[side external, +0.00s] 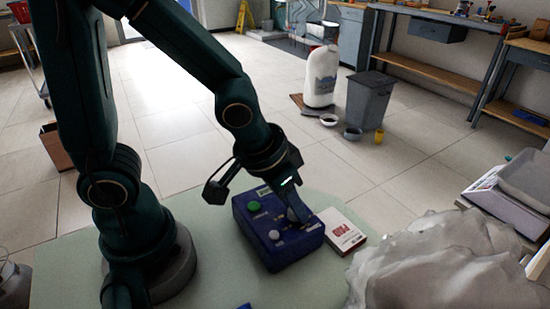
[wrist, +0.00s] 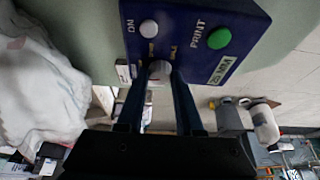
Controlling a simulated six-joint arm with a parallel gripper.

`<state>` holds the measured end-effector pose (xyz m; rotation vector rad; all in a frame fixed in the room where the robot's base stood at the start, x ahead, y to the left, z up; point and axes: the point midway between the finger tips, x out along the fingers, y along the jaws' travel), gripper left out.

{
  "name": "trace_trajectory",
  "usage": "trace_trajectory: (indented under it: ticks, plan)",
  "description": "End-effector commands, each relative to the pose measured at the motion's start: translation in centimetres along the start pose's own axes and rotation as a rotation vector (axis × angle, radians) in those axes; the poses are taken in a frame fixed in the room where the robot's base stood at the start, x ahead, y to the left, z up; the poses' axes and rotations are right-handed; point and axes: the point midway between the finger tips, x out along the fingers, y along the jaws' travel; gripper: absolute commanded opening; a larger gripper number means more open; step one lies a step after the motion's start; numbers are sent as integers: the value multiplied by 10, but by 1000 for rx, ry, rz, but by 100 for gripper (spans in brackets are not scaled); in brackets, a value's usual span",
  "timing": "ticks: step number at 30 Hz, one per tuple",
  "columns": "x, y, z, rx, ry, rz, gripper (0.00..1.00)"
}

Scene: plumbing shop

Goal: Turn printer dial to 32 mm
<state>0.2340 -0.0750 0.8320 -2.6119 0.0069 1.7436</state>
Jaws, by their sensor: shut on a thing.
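The printer (side external: 276,252) is a dark blue box on the pale green table. Its top carries a green button (side external: 254,206) marked PRINT in the wrist view and a white knob (side external: 274,235) near the word ON. The dial (wrist: 159,71) is a pale round knob at the printer's edge in the wrist view. My gripper (wrist: 159,76) reaches down over the printer, its two fingers on either side of the dial and shut on it. In the side view my gripper (side external: 297,213) hides the dial. The dial's scale and setting are too small to read.
A white box with red lettering (side external: 342,231) lies right beside the printer. A crumpled whitish mass (side external: 440,262) fills the table's right front. Some green tabletop (side external: 215,270) left of the printer is clear. A scale (side external: 508,192) stands farther right.

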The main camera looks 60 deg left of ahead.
Motion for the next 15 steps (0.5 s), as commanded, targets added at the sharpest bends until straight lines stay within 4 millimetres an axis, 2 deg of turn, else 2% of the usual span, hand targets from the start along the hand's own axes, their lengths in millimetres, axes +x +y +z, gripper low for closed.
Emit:
trace_trajectory:
  ticks: [15]
  plan:
    - [0, -2, -1, 215, 0, 89, 0]
